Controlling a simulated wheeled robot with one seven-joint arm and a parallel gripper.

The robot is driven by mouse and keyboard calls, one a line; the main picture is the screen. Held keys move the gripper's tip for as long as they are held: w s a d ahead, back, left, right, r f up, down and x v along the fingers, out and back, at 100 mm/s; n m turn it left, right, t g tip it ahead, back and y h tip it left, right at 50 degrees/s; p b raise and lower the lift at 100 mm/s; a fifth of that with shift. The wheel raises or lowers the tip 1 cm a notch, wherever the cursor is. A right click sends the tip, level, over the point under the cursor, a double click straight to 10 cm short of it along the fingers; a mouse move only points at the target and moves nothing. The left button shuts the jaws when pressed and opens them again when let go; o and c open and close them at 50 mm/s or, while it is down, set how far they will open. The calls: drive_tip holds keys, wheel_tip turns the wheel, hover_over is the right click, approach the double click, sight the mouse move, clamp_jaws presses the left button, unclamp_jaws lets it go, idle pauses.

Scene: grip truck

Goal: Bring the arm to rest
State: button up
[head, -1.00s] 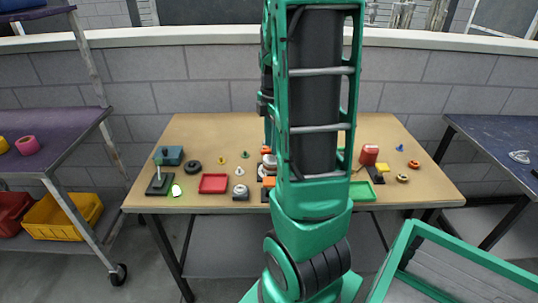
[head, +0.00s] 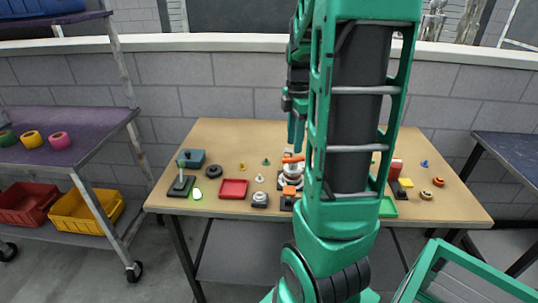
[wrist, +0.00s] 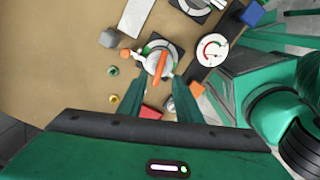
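My green arm stands upright in the middle of the head view and hides part of the workbench (head: 235,130). My gripper (wrist: 157,82) points down over the bench in the wrist view, its two green fingers apart with nothing held between them. Beyond the fingertips is a round silver fitting with an orange lever (wrist: 160,66) on a dark square base. I cannot tell the height of the gripper above it. In the head view the gripper (head: 297,138) shows just left of my arm, partly hidden, near the orange lever.
A purple-topped cart (head: 70,165) with coloured rolls stands left. A dark table (head: 505,155) stands right. A gauge (wrist: 211,50) shows in the wrist view.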

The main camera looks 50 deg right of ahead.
drive_tip(key=s+a+m, duration=1.3)
drive_tip(key=a+m, duration=0.3)
drive_tip(key=m, duration=0.2)
drive_tip(key=shift+s+a+m, duration=0.35)
drive_tip(key=shift+m, duration=0.05)
drive_tip(key=shift+r, duration=0.1)
drive_tip(key=shift+w+f, duration=0.25)
drive_tip(key=shift+w, duration=0.35)
